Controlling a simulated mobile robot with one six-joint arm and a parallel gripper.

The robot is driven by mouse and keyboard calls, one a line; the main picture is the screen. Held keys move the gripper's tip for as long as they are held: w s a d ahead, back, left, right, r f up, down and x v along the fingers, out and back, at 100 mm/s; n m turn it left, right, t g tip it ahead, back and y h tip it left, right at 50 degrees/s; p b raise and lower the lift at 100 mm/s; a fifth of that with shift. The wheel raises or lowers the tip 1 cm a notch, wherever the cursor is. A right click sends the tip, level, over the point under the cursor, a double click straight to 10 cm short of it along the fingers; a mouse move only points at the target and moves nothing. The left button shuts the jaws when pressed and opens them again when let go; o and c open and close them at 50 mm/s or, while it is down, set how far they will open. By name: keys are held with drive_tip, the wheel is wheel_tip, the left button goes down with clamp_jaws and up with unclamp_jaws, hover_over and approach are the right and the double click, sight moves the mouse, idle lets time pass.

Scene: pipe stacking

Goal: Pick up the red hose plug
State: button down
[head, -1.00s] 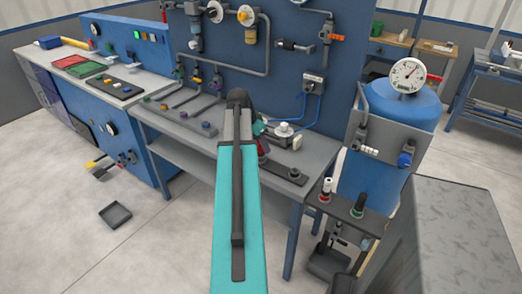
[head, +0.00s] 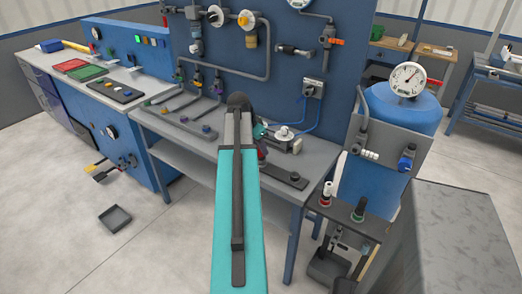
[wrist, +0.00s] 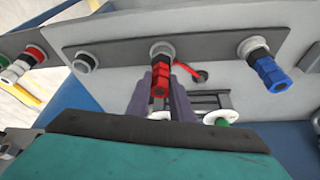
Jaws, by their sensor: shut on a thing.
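The red hose plug (wrist: 160,85) is in the middle of the wrist view, at the middle socket of a dark bar. My gripper (wrist: 161,88) has its two grey-purple fingers on either side of the plug and is shut on it. The plug lines up with the socket ring behind it; I cannot tell whether it is still seated.
In the wrist view a blue plug (wrist: 268,72) sits to the right on the bar, and an open socket (wrist: 85,62) is to the left. White discs lie below the fingers. In the head view a blue tank (head: 378,120) and a grey cabinet (head: 455,235) stand right of the bench.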

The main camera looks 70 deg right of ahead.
drive_tip(key=shift+r, duration=0.15)
drive_tip(key=shift+r+b, duration=0.45)
drive_tip(key=shift+r, duration=0.9)
drive_tip(key=shift+w+a+r, duration=0.1)
drive_tip(key=shift+r, duration=0.15)
drive_tip(key=w+a+b, duration=0.1)
drive_tip(key=w+a, duration=0.2)
drive_tip(key=a, duration=0.4)
drive_tip(key=w+a+r+b, duration=0.1)
drive_tip(key=w+a, duration=0.3)
drive_tip(key=a, duration=0.3)
drive_tip(key=shift+w+r+b, duration=0.25)
drive_tip(key=shift+b, duration=0.15)
drive_tip(key=shift+d, duration=0.1)
wheel_tip(320, 180, up, 8)
drive_tip(key=p, duration=0.6)
